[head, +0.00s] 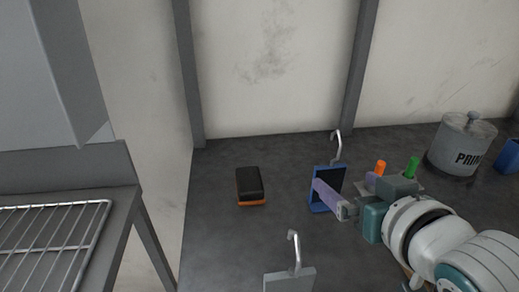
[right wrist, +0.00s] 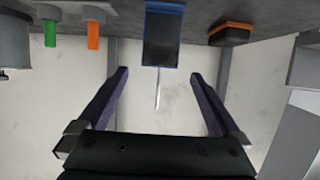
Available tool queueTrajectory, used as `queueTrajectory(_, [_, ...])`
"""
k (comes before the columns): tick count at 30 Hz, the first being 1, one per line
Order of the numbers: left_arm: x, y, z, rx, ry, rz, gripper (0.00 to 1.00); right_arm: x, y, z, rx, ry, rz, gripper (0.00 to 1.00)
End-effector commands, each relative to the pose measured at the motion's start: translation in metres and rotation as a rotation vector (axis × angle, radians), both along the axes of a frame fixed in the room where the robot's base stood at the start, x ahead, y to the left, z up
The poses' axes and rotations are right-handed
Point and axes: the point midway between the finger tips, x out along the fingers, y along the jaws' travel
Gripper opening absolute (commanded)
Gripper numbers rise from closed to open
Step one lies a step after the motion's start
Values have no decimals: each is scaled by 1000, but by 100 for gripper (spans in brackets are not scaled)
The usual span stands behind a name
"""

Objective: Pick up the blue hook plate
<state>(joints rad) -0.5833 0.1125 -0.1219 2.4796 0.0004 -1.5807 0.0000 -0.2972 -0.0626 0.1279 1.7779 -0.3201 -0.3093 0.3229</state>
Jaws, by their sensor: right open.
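The blue hook plate (head: 334,174) stands upright on the dark worktop, with a dark face, a blue rim and a silver hook (head: 337,146) rising from it. My right gripper (head: 343,181) is open, with one purple finger crossing in front of the plate in the head view. In the right wrist view, which looks upside down, the plate (right wrist: 164,38) is at top centre. Its hook (right wrist: 157,90) shows between the two spread fingers (right wrist: 160,75), and nothing is gripped. I cannot tell how far the fingertips are from the plate. My left gripper is not in view.
A grey hook plate (head: 290,279) is at the front. A black and orange block (head: 250,185) lies to the left. Orange (head: 380,167) and green (head: 412,167) pegs, a grey canister (head: 461,145) and a blue container (head: 509,156) are right. A wire rack (head: 50,240) is far left.

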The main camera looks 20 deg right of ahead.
Motion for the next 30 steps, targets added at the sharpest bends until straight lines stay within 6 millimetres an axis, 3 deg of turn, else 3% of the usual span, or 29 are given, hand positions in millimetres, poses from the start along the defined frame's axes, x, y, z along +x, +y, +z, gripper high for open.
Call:
queueTrajectory(18, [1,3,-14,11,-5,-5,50,66,-17,-28,-1,1,0,100])
queueTrajectory(27, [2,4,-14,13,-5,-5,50,70,-18,-29,0,2,0,100])
queueTrajectory(30, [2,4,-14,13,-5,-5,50,70,-18,-29,0,2,0,89])
